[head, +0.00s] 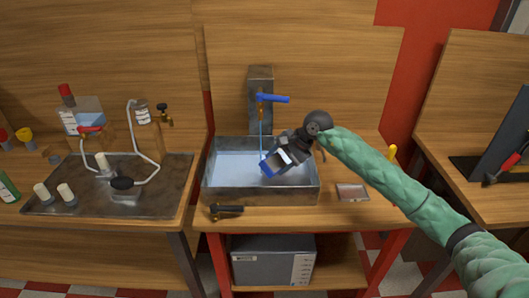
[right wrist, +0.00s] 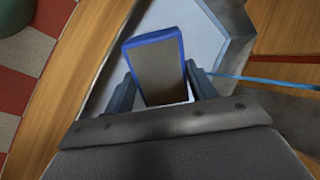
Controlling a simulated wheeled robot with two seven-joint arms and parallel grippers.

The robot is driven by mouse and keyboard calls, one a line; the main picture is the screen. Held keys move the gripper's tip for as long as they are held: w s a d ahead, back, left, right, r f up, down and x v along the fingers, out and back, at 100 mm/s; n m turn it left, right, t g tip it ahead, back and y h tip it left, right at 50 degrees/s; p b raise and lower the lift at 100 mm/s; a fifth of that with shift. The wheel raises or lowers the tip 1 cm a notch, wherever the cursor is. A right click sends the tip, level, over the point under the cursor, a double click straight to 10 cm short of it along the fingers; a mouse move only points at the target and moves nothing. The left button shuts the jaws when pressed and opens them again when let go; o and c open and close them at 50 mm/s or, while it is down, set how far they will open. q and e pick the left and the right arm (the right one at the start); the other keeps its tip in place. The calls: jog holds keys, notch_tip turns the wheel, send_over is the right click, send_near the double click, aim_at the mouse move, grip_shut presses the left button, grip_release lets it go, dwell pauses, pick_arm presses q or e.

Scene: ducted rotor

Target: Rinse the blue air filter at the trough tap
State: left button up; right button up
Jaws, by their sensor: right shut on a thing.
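My right gripper (head: 281,159) reaches in from the right and is over the metal trough (head: 210,191). It is shut on the blue air filter (head: 266,168), a blue-framed block. In the right wrist view the filter (right wrist: 155,73) stands between the two fingers, with its blue rim and brownish face showing. The tap (head: 261,98) has a blue lever and stands at the back of the trough. A thin blue stream of water (head: 261,130) runs down from it, just left of the gripper. In the right wrist view the stream (right wrist: 270,80) passes right of the filter, apart from it. My left gripper is not in view.
A dark-handled tool (head: 226,210) lies at the trough's front left edge. A small flat tray (head: 352,192) lies on the bench to its right. Bottles, tubing and a dark metal tray (head: 170,190) fill the left bench. A grey box (head: 272,262) sits below.

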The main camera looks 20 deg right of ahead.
jog(key=s+r+b, duration=0.1)
jog(key=s+r, duration=0.3)
jog(key=s, duration=0.1)
jog(key=shift+d, duration=0.25)
dwell(0.5)
dwell(0.3)
